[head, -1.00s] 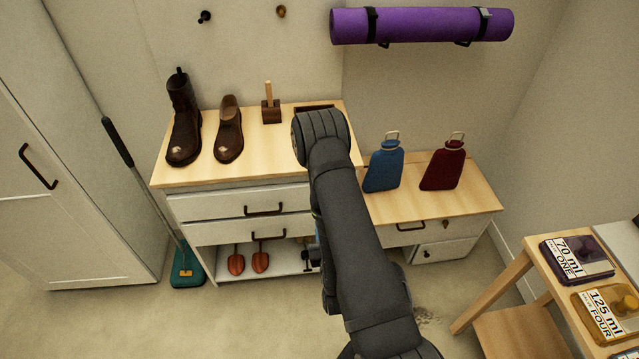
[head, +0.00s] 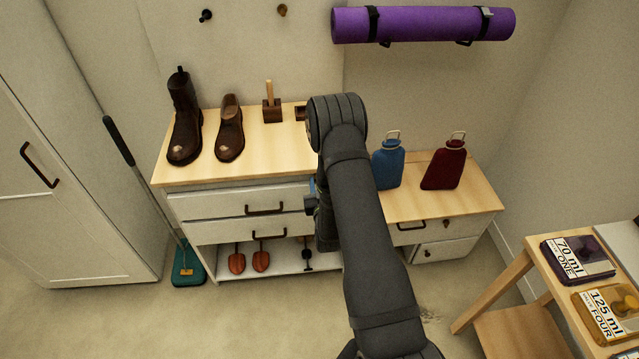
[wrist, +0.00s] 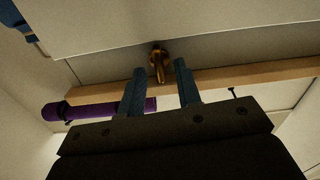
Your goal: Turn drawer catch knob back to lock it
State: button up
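A brass catch knob (wrist: 157,56) with a narrow grip shows in the wrist view against a pale front, close to a wooden edge. My gripper (wrist: 160,68) has its two blue fingers spread, with the knob in line with the gap between the tips. I see no finger closed on it, and cannot tell whether the tips reach around it. In the head view my arm hides this knob and most of my gripper. The white drawers (head: 238,203) of the left cabinet look shut.
Boots (head: 184,120) and a small wooden block (head: 271,110) stand on the left cabinet. A blue bottle (head: 388,165) and a red bottle (head: 443,165) stand on the lower right cabinet, close to my arm. A purple rolled mat (head: 425,24) hangs above.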

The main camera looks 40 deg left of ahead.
jog(key=shift+w+a, duration=0.1)
jog(key=shift+w, duration=0.05)
jog(key=shift+c, duration=0.2)
grip_shut()
jog(key=shift+m, duration=0.7)
jog(key=shift+o, duration=0.2)
grip_release()
